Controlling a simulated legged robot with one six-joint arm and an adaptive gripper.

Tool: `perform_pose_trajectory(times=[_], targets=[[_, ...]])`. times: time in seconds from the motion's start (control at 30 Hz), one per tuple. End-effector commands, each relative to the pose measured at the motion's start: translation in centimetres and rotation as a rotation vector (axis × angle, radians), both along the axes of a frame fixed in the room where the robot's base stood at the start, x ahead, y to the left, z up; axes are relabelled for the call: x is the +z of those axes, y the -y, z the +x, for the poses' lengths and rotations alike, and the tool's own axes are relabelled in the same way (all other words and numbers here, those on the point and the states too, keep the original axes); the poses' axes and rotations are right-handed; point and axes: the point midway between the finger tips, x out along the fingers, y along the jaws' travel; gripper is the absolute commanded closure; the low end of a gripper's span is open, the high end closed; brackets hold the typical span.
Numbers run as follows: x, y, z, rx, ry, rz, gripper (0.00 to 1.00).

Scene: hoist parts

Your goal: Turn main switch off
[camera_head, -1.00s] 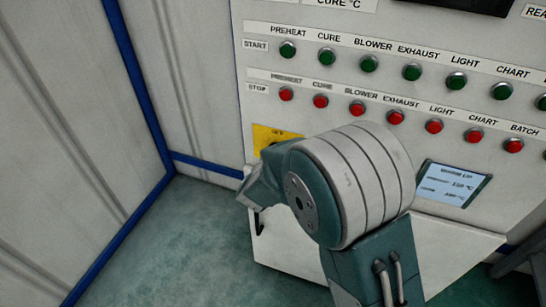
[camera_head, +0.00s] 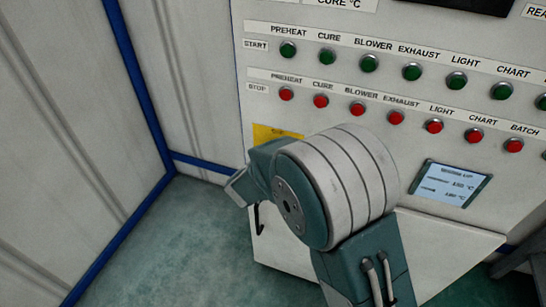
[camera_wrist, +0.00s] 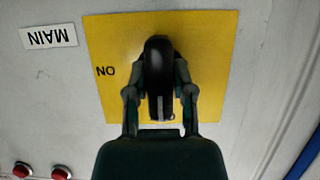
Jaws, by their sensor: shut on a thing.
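The main switch is a black knob (camera_wrist: 158,68) on a yellow plate (camera_wrist: 215,45) in the wrist view. Its long side runs up and down in this view, and a pale line marks its lower end. The plate's "ON" label (camera_wrist: 106,71) is to the left of the knob and reads upside down. My gripper (camera_wrist: 159,75) is shut on the knob, with one finger on each side. In the head view, only the top of the yellow plate (camera_head: 275,133) shows; my arm hides the knob and my fingertips.
An upside-down "MAIN" label (camera_wrist: 48,37) is beside the plate. Red stop buttons (camera_head: 357,108) and green start buttons (camera_head: 369,63) run in rows above my arm. A small screen (camera_head: 451,184) is to the right. A wall with blue trim (camera_head: 140,85) stands to the left.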

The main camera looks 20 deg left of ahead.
Motion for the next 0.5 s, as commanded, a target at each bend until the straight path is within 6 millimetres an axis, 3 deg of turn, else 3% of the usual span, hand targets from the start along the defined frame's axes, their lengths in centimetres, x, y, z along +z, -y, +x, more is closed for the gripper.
perform_pose_trajectory(times=[0.17,0.2,0.23,0.5], targets=[[-0.58,-0.06,-0.29,0.006,-0.014,-0.005,1.0],[-0.57,-0.05,-0.29,0.006,-0.013,-0.005,0.51],[-0.55,-0.05,-0.28,0.005,-0.012,-0.004,0.37],[-0.19,0.06,-0.1,0.002,-0.005,0.0,0.34]])
